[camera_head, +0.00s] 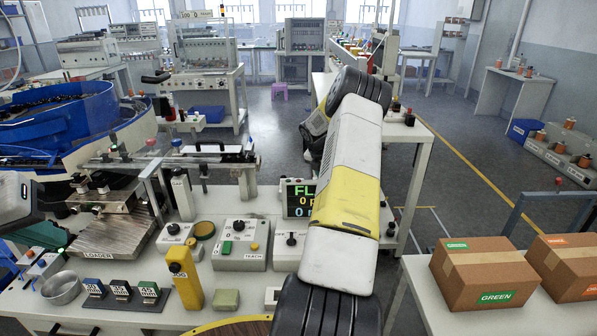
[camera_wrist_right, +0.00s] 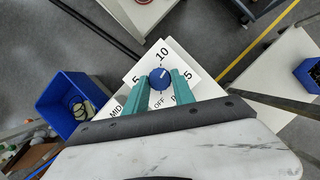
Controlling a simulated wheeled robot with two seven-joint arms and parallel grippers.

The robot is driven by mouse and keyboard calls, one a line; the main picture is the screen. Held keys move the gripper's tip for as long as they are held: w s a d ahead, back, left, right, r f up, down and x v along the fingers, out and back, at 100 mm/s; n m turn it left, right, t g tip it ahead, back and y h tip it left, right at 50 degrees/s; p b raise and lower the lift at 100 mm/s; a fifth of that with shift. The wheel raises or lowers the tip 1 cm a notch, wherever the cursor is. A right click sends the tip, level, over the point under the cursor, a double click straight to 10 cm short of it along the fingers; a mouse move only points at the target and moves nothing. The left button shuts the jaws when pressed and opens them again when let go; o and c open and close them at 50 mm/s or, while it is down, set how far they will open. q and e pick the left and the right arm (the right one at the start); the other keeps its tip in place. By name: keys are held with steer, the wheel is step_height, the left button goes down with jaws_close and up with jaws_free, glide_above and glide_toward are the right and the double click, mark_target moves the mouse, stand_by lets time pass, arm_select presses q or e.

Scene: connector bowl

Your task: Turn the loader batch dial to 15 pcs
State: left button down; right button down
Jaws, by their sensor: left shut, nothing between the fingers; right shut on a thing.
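The blue dial knob (camera_wrist_right: 160,78) sits on a white label plate (camera_wrist_right: 146,73) in the right wrist view. Around it I read 5 at left, 10 at top, OFF below, and a partly covered number ending in 5 at right. The knob's pale mark points up and right, seemingly between 10 and that right number. My right gripper (camera_wrist_right: 160,87) has its teal fingers on both sides of the knob, shut on it. In the head view my right arm hides this gripper, and I cannot make out the dial. My left gripper (camera_head: 50,235) is shut and empty at the left edge.
The loader (camera_head: 100,225), a grey bowl (camera_head: 61,289), a yellow pendant (camera_head: 185,280) and control boxes (camera_head: 240,245) crowd the near table. Cardboard boxes (camera_head: 483,272) stand at right. A blue bin (camera_wrist_right: 72,105) is left of the dial.

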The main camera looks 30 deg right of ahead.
steer(key=m+g, duration=0.1)
steer(key=m, duration=0.3)
steer(key=m+g, duration=0.1)
steer(key=m, duration=0.1)
steer(key=shift+w+a+m+g+h, duration=0.1)
steer(key=shift+w+m+g+h, duration=0.2)
steer(key=shift+w, duration=0.05)
steer(key=m, duration=0.2)
steer(key=m+g, duration=0.1)
steer(key=m, duration=0.1)
steer(key=shift+w+m+g+y, duration=0.1)
steer(key=shift+m+g+y, duration=0.2)
steer(key=shift+y, duration=0.1)
steer(key=c, duration=1.1)
jaws_free()
steer(key=shift+o, duration=0.2)
steer(key=v, duration=0.7)
steer(key=shift+w+r, duration=0.15)
steer(key=shift+r, duration=0.2)
steer(key=shift+a+r, duration=0.1)
